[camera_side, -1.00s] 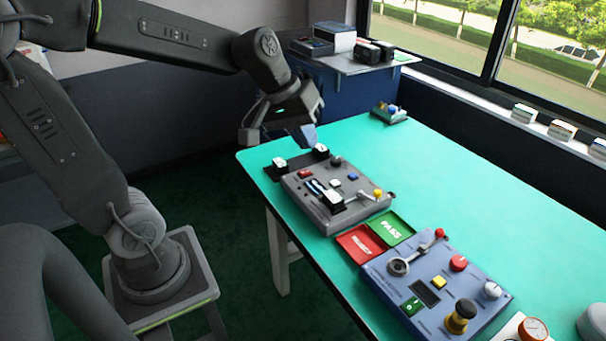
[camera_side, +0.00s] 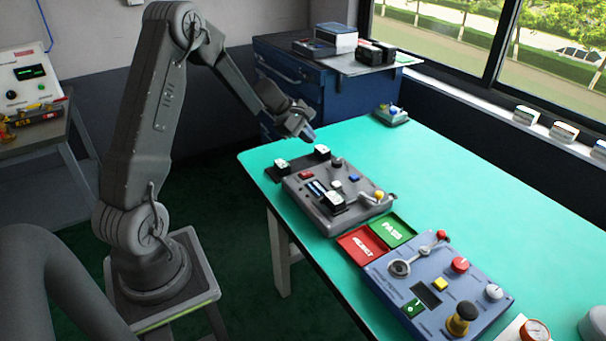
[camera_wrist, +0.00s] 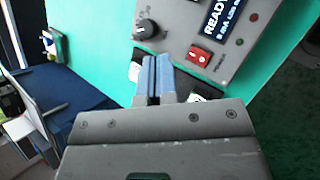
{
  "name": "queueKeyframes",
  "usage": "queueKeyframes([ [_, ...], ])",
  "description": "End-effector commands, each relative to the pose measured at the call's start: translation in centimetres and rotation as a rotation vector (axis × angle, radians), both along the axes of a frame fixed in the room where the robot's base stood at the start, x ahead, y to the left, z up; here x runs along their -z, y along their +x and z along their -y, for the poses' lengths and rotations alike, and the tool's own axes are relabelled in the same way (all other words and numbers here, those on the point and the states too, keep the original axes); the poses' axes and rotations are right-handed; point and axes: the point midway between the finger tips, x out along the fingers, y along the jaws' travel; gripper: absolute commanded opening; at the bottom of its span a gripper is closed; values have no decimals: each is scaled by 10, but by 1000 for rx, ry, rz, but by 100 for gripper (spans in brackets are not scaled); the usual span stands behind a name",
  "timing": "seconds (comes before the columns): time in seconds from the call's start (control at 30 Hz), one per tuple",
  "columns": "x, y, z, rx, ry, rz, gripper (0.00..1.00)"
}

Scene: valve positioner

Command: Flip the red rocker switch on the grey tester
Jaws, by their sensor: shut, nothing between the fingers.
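The grey tester (camera_side: 312,211) sits near the table's left edge; part of its panel (camera_wrist: 180,36) shows in the wrist view. The red rocker switch (camera_side: 306,175) is at the panel's far left corner. In the wrist view the red switch (camera_wrist: 200,55) lies a little right of and beyond my fingertips, apart from them in the picture. My gripper (camera_side: 309,134) is above the far left end of the tester, shut and empty. Its two blue fingers (camera_wrist: 157,75) lie side by side in the wrist view. The switch's rocker position is too small to tell.
A black strip with white blocks (camera_side: 282,164) lies beside the tester under my gripper. A black knob (camera_wrist: 146,28) and a lit READY display (camera_wrist: 225,14) flank the switch. Red and green trays (camera_side: 358,246) and a blue control box (camera_side: 405,300) stand nearer.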

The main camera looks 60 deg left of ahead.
Motion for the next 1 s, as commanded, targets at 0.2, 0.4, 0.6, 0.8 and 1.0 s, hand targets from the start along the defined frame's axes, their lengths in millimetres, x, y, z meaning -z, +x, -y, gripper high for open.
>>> queueKeyframes([
  [0.2, 0, 0, -1, -3, -1, 0, 0],
  [0.4, 3, 0, 0, 0, -1, 0, 0],
  [0.6, 21, -3, 0, 0, -4, -3, 0],
  [0.8, 49, -7, 1, 0, -4, -3, 0],
  [1.0, 73, -10, 0, 0, -2, -2, 0],
])
